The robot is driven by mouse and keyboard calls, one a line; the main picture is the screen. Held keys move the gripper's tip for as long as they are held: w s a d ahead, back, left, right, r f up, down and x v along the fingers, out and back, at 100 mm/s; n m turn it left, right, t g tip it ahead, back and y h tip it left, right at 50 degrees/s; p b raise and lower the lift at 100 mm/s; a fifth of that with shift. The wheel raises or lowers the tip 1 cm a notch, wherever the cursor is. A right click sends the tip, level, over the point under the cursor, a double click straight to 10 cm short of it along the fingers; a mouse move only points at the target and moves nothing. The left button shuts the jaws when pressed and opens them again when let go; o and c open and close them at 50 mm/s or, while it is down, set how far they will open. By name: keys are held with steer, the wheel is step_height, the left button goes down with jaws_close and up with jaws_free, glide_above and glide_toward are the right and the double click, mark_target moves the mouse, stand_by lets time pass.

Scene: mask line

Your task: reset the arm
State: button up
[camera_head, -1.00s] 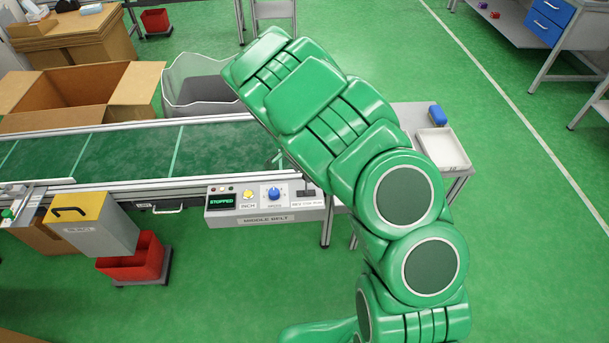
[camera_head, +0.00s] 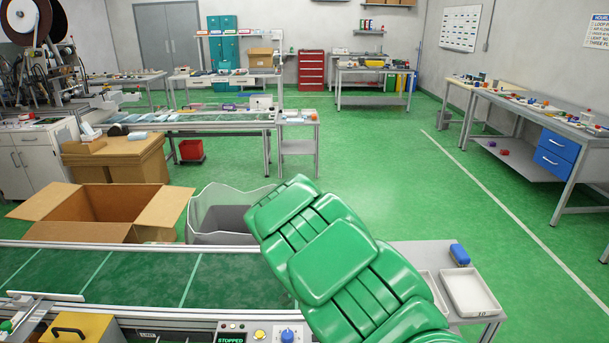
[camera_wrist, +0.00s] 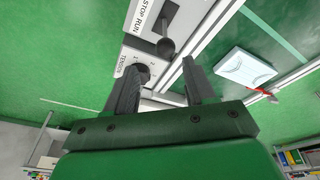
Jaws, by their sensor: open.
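My arm (camera_head: 335,265) is green and rises from the bottom of the head view, leaning up and to the left across the belt's right end. My gripper is hidden behind the arm there. In the wrist view my gripper (camera_wrist: 162,78) is open, with two dark fingers apart and nothing held between them. A grey control box (camera_wrist: 150,40) with a black lever or knob lies just beyond the fingers, partly covered by the left finger. I cannot tell whether they touch.
The green belt (camera_head: 130,278) runs left from my arm. A pale flat packet (camera_wrist: 245,68) shows in the wrist view. Beyond the belt stand an open carton (camera_head: 100,205) and a grey bin (camera_head: 215,222). A side table holds a white tray (camera_head: 470,292). Open floor lies behind.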

steer(key=s+d+r+n+g, duration=0.1)
steer(key=s+d+r+n, duration=0.3)
steer(key=s+d+r, duration=0.55)
steer(key=s+d+r+n+g, duration=0.2)
steer(key=s+d+r+n, duration=0.35)
steer(key=s+r, duration=0.7)
steer(key=s+d+r+n, duration=0.25)
steer(key=s+n, duration=0.25)
steer(key=s, duration=1)
steer(key=s+a+r+m+y, duration=0.2)
steer(key=s+a+r+m, duration=0.2)
steer(key=a, duration=0.4)
steer(key=shift+a+r, duration=0.15)
steer(key=shift+r, duration=0.2)
